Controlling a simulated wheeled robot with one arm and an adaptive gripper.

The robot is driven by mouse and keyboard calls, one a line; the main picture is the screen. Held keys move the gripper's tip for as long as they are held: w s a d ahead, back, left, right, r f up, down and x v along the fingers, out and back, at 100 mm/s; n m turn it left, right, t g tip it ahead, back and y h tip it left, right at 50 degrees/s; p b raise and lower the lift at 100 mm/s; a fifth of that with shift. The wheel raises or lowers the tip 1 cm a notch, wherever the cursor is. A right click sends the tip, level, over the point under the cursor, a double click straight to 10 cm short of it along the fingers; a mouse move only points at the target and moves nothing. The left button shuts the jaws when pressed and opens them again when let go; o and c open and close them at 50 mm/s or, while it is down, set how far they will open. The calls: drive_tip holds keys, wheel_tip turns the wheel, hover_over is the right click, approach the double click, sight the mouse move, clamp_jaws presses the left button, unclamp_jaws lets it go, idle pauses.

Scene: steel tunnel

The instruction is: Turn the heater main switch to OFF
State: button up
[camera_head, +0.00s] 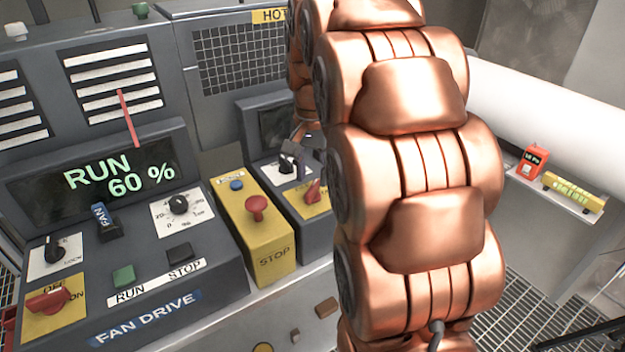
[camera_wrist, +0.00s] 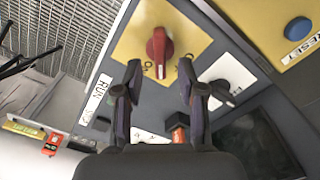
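The heater main switch appears to be the red rotary handle (camera_wrist: 159,48) on a yellow plate (camera_wrist: 190,35) in the wrist view. In the head view a red handle (camera_head: 314,190) on a yellow plate shows on the right-hand panel, partly cut off by my arm. My gripper (camera_wrist: 159,72) is open and empty, its two fingers apart below the red handle in the wrist picture. I cannot tell whether they touch the panel. My arm hides most of the gripper in the head view.
A black selector knob (camera_wrist: 222,91) is close to the right finger. The yellow stop box (camera_head: 262,225) has a red mushroom button (camera_head: 256,207) and a blue reset button (camera_wrist: 298,28). The fan panel, with its own red switch (camera_head: 50,300), shows RUN 60 %.

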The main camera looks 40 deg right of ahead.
sight(312, 186)
drive_tip(key=shift+f+p, duration=0.4)
drive_tip(key=shift+f, duration=1.2)
drive_tip(key=shift+c, duration=0.2)
clamp_jaws()
